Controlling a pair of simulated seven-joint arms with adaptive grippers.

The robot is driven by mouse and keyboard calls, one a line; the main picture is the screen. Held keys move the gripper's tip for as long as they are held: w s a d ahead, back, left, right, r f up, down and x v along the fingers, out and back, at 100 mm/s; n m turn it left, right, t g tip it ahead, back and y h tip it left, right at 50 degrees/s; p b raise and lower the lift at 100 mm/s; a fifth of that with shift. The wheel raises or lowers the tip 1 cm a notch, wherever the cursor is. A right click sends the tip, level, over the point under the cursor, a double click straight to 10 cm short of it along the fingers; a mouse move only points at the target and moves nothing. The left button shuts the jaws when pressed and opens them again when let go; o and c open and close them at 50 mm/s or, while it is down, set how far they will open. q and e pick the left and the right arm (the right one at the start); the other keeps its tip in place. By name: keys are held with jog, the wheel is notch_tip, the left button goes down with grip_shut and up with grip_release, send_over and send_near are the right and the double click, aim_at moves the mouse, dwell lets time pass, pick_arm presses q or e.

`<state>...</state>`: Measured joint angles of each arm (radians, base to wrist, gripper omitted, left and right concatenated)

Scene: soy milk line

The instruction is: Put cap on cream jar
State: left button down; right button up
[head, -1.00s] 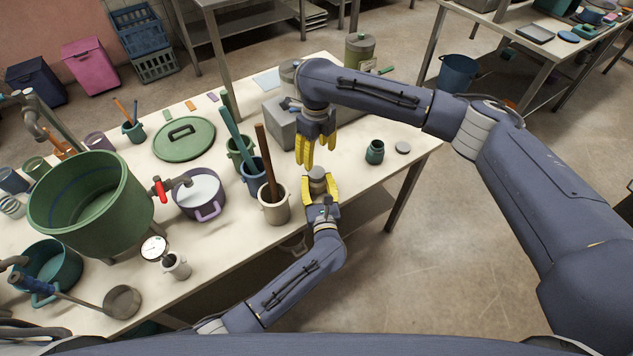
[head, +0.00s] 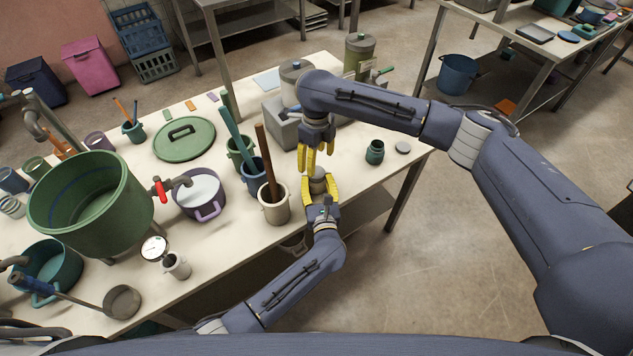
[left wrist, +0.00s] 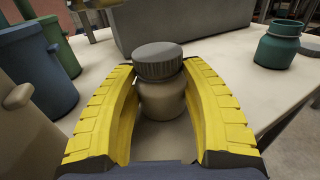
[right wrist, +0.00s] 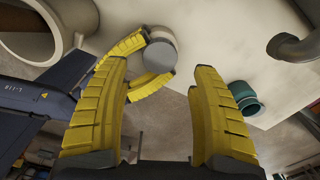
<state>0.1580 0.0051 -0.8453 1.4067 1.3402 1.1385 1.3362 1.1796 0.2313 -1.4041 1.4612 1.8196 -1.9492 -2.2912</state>
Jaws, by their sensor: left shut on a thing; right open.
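The cream jar (left wrist: 162,99) is a small beige-grey jar standing upright between the yellow fingers of my left gripper (head: 319,182), which is shut on it at the table's front edge. A dark grey ribbed cap (left wrist: 158,61) sits on its mouth; I cannot tell whether it is fully seated. In the right wrist view the cap (right wrist: 159,57) shows from above as a grey disc. My right gripper (head: 316,160) is open and empty, pointing down just above the cap, with the fingers apart from it.
A teal open jar (head: 375,153) and a loose grey lid (head: 402,147) are on the table to the right. A beige pot (head: 274,208) with a wooden stick stands close left of my left gripper. A grey box (head: 284,128) is behind my right gripper.

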aim_at(316, 172)
jog(key=shift+f, duration=2.7)
